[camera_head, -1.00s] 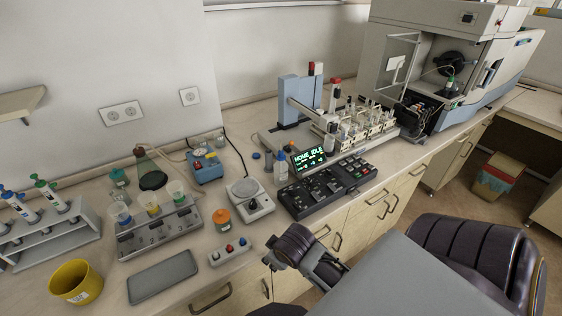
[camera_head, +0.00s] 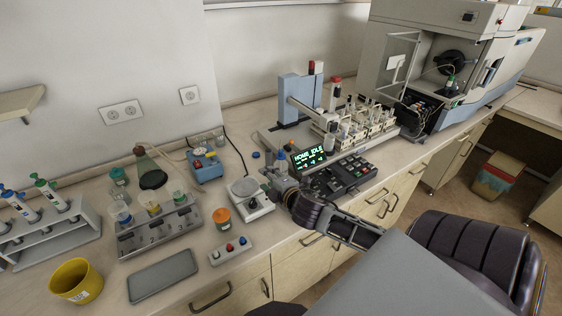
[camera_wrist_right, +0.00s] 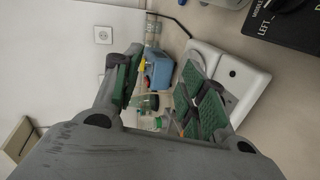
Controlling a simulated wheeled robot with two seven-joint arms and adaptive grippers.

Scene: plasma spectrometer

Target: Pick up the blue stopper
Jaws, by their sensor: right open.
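A small blue disc (camera_head: 256,155), which looks like the blue stopper, lies on the bench behind the balance in the head view. A bottle with a blue cap (camera_head: 281,154) stands to its right, partly hidden by my right gripper. My right gripper (camera_head: 268,178) is open over the bench, beside the balance and in front of the disc. In the right wrist view its green-padded fingers (camera_wrist_right: 163,88) are spread apart with nothing seen held. I cannot make out the disc clearly in that view. My left gripper is not in view.
The balance (camera_head: 247,202) stands close to the left of the gripper. It also shows in the wrist view (camera_wrist_right: 240,75). A black control panel (camera_head: 345,178) lies to the right, with the autosampler rack (camera_head: 360,127) behind. A blue device (camera_head: 204,165) stands farther left.

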